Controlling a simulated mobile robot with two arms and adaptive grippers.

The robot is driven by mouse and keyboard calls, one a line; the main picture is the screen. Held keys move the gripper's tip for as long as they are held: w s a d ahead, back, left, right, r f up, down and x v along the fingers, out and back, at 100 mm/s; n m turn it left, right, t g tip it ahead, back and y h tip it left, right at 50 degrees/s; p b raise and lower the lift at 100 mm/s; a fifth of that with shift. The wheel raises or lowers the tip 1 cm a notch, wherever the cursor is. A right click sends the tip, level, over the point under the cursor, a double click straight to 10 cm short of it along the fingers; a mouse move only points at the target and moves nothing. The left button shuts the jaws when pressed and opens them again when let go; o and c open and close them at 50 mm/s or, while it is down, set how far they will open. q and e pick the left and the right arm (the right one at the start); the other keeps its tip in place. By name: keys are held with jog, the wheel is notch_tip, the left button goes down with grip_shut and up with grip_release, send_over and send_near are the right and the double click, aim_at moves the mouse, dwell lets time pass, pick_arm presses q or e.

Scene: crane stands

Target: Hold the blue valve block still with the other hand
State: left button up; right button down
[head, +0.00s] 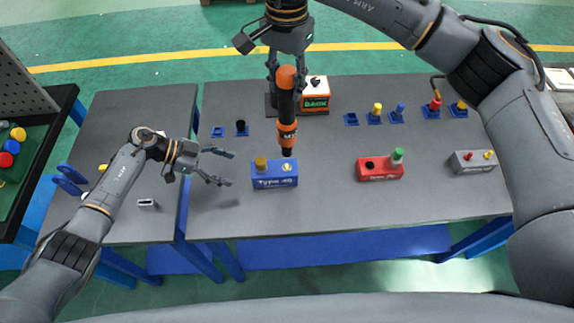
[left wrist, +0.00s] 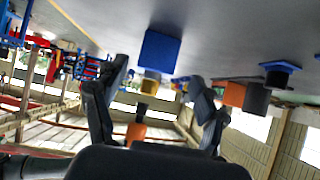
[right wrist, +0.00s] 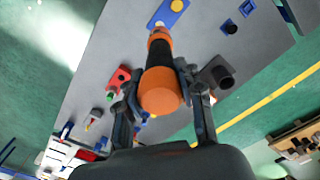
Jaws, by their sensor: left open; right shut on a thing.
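The blue valve block (head: 275,181) stands on the grey table, with a yellow knob (head: 261,162) on its left top and a smaller yellowish fitting on its right. My left gripper (head: 222,168) is open and empty to the left of the block, fingers pointing at it and apart from it. In the left wrist view the block (left wrist: 159,52) shows beyond and between the spread fingers. My right gripper (right wrist: 160,78) is shut on an orange-and-black power driver (head: 286,108). The driver hangs upright, its black tip above the block's right part; contact is unclear.
A red block (head: 380,174) and a grey block (head: 474,165) stand to the right. An orange-and-white charger (head: 316,98) and several small blue holders (head: 351,119) stand behind. A gap between the tables runs below my left arm.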

aim_at(253, 174)
pick_arm(q)
jog(key=shift+x, duration=4.2)
jog(key=c, duration=1.2)
jog(key=shift+c, duration=0.2)
